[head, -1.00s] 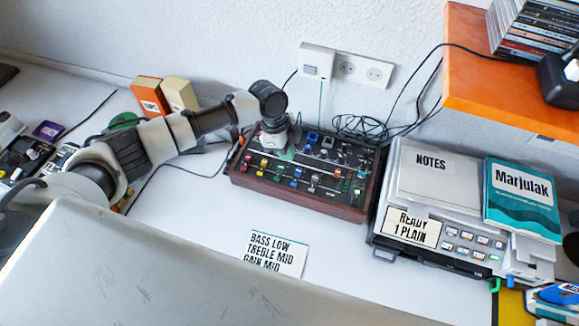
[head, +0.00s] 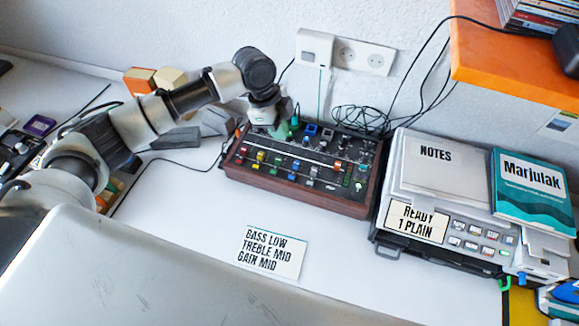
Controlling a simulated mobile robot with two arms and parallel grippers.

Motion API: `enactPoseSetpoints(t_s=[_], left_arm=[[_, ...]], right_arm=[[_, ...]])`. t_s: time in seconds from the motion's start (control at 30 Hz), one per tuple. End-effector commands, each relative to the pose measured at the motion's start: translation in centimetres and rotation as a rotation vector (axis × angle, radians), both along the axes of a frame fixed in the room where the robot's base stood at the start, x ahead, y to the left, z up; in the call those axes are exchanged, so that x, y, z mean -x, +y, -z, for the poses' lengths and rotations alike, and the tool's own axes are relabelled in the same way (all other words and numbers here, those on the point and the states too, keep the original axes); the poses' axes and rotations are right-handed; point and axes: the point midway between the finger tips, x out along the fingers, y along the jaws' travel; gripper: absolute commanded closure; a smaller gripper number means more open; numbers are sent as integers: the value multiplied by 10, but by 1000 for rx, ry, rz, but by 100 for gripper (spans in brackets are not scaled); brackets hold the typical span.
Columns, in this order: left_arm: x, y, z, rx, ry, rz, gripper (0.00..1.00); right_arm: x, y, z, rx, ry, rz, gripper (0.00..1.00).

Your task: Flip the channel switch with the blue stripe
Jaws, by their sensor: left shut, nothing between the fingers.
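The dark mixer box (head: 334,201) with a wooden front stands on the white desk. Its top has rows of coloured knobs and sliders. Two blue-marked switches (head: 311,129) show near its back, and a blue slider cap (head: 295,165) sits in the middle. Which of these is a channel switch with a blue stripe is too small to tell. My left gripper (head: 282,131) points down over the back left corner of the mixer, left of the blue-marked switches. Its fingers are shut and empty, and it hides that corner. Whether it touches the panel I cannot tell. My right gripper is not in view.
A card (head: 270,252) reading BASS LOW, TREBLE MID, GAIN MID lies in front of the mixer. A grey device (head: 470,262) with notes and a book on it stands close on the right. An orange shelf (head: 500,65) overhangs at the upper right. Black cables lie behind the mixer.

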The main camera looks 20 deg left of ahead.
Motion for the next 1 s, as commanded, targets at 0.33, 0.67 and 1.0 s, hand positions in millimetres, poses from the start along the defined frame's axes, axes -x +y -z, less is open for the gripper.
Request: enactPoseSetpoints(t_s=[0.33,0.67,1.0], left_arm=[[8,7,1,-1,-64,6,100],[9,7,-2,0,-66,6,100],[8,-4,35,0,-60,7,100]], right_arm=[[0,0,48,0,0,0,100],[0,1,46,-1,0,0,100],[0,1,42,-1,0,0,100]])
